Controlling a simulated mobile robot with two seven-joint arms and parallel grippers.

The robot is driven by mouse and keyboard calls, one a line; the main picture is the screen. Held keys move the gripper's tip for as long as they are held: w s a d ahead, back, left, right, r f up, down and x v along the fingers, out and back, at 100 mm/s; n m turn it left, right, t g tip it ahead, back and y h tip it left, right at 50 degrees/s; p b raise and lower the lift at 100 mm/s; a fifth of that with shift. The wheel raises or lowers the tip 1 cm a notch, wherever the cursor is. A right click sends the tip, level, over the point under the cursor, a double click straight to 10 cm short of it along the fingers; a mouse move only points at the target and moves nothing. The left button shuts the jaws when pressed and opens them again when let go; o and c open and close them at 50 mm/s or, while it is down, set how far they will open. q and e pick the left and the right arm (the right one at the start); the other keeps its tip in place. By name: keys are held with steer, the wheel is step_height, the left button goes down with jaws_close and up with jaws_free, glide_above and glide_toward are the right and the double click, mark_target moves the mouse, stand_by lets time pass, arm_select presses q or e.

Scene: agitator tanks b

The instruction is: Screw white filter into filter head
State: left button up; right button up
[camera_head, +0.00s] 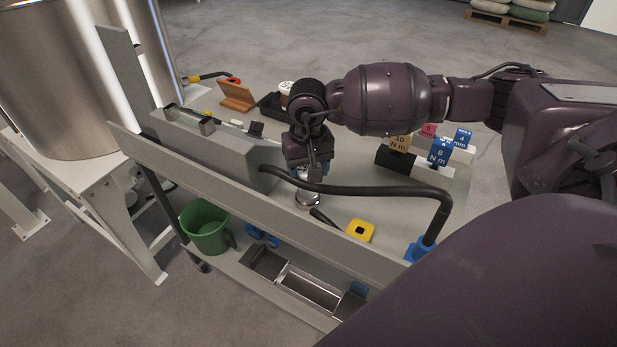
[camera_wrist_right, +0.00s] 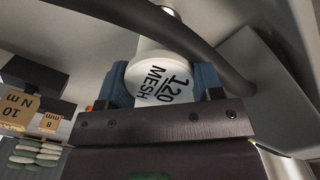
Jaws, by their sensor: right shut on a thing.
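My right gripper (camera_head: 308,172) reaches down over the bench from the right side of the head view. In the right wrist view its blue fingers (camera_wrist_right: 163,88) are shut on the white filter (camera_wrist_right: 160,78), one on each side of its round end marked "120 MESH". The filter's narrower white body runs away from the camera. A round shiny metal part (camera_head: 308,199) shows just below the gripper in the head view. It may be the filter head, and I cannot tell whether the filter touches it or is threaded in. My left gripper is not in view.
A black hose (camera_head: 375,189) arches close in front of the gripper to a blue fitting (camera_head: 421,249). A grey rail (camera_head: 230,196) runs along the bench's near side. A yellow piece (camera_head: 360,231) and a green bucket (camera_head: 205,228) are nearer.

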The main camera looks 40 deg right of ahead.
steer(key=m+p, duration=0.1)
steer(key=m, duration=0.4)
steer(key=shift+s+f+m, duration=0.1)
steer(key=shift+m, duration=0.2)
steer(key=o, duration=1.4)
steer(key=shift+f, duration=0.1)
arm_select(q)
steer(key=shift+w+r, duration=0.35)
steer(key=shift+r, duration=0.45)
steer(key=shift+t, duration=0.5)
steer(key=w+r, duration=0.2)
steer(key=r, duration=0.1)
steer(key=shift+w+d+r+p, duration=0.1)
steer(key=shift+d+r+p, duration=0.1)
steer(key=shift+p, duration=0.2)
arm_select(e)
step_height(320, 180, up, 11)
